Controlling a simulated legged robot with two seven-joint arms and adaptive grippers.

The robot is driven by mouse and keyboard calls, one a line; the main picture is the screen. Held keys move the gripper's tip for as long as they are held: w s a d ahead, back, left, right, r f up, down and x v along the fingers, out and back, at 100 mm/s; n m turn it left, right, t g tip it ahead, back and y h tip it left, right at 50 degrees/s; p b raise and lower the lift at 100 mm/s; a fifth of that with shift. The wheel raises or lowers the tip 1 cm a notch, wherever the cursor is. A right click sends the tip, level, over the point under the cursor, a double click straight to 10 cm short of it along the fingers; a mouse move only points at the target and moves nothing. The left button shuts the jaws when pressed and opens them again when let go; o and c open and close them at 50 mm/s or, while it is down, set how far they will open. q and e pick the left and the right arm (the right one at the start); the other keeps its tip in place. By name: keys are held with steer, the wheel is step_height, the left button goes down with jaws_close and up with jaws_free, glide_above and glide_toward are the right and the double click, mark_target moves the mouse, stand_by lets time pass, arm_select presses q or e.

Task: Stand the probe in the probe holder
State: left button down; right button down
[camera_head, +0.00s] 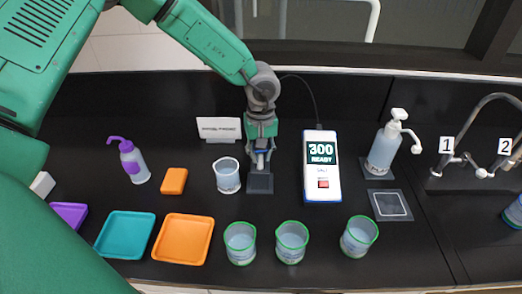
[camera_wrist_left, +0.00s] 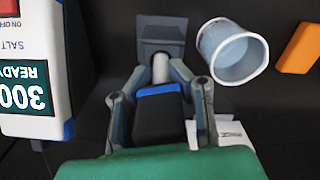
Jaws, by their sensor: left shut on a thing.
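My left gripper (camera_head: 262,160) comes down from above, behind the row of beakers, and is shut on the probe. The probe (camera_wrist_left: 162,115) shows in the left wrist view as a dark body with a blue band and a pale grey tip between the two fingers. The probe holder is a dark grey block (camera_head: 260,184) on the bench below my gripper; it also shows in the left wrist view (camera_wrist_left: 162,28). The probe's tip points at the holder and overlaps it in the picture; I cannot tell whether it is inside or just above. My right gripper is not in view.
A white cup (camera_head: 227,178) stands close left of the holder, and the salt meter (camera_head: 322,180) reading 300 READY lies to its right. Several green-rimmed beakers (camera_head: 291,245) stand in front. A dispenser bottle (camera_head: 384,150) and numbered taps (camera_head: 450,160) are at right; trays (camera_head: 183,240) at left.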

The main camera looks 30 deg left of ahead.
arm_select(q)
steer(key=shift+f, duration=1.3)
steer(key=c, duration=0.7)
jaws_free()
steer(key=shift+c, duration=0.2)
steer(key=shift+r, duration=0.1)
steer(key=shift+r+p, duration=1)
steer(key=shift+r, duration=2.45)
